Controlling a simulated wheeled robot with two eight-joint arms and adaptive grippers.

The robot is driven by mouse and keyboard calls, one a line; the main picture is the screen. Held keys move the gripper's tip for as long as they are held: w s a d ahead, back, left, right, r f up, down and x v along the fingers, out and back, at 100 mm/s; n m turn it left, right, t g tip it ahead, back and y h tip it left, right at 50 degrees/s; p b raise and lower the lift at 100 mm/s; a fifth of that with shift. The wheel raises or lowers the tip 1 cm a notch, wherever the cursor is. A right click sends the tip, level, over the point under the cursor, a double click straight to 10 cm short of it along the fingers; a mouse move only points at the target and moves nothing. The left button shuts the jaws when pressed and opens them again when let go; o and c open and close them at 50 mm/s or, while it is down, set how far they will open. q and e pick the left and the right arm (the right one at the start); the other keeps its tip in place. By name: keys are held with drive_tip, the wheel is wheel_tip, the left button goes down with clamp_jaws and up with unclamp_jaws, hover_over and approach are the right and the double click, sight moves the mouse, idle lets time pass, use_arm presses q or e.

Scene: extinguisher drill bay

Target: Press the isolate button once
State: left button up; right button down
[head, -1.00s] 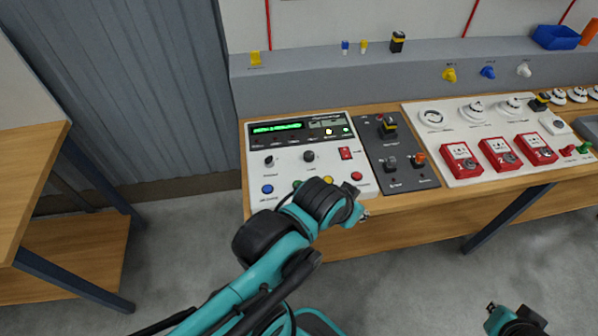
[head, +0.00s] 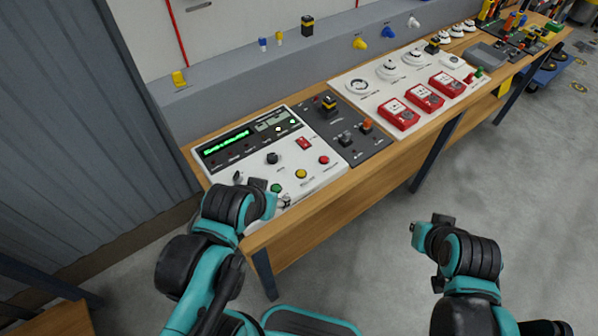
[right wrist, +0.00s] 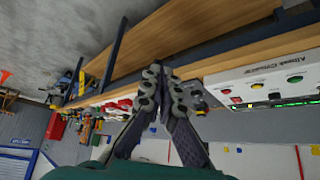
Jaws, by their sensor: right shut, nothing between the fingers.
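The white control panel (head: 240,170) lies on the wooden bench with a lit green display (head: 226,141). Its front row shows a green button (head: 276,188), a yellow button (head: 301,174) and a red button (head: 324,160). The labels are too small to read, so I cannot tell which is isolate.
A dark switch panel (head: 372,150) adjoins on the right, then a white board (head: 345,84) with red call points (head: 424,96) and round detectors (head: 388,69). A grey ledge (head: 230,75) with small coloured items runs behind. Floor before the bench is clear at right.

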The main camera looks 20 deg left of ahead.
drive_tip(key=w+a+r+n+y+p, duration=0.1)
drive_tip(key=w+a+r+y+p, duration=0.3)
drive_tip(key=w+a, duration=0.75)
drive_tip(key=n+g+y+p, duration=0.1)
drive_tip(key=g+y+p, duration=0.1)
drive_tip(key=y+p, duration=0.15)
hover_over(303, 174)
wheel_tip(303, 174, down, 3)
drive_tip(key=shift+s+p, duration=0.1)
drive_tip(key=shift+p, duration=0.25)
drive_tip(key=shift+f, duration=0.1)
wheel_tip(303, 174, down, 8)
drive_tip(key=b, duration=0.6)
drive_tip(key=shift+r, duration=0.2)
drive_tip(key=shift+f+b, duration=0.45)
drive_tip(key=shift+f, duration=0.1)
drive_tip(key=shift+f, duration=0.1)
drive_tip(key=shift+f+b, duration=0.25)
drive_tip(key=shift+b, duration=0.2)
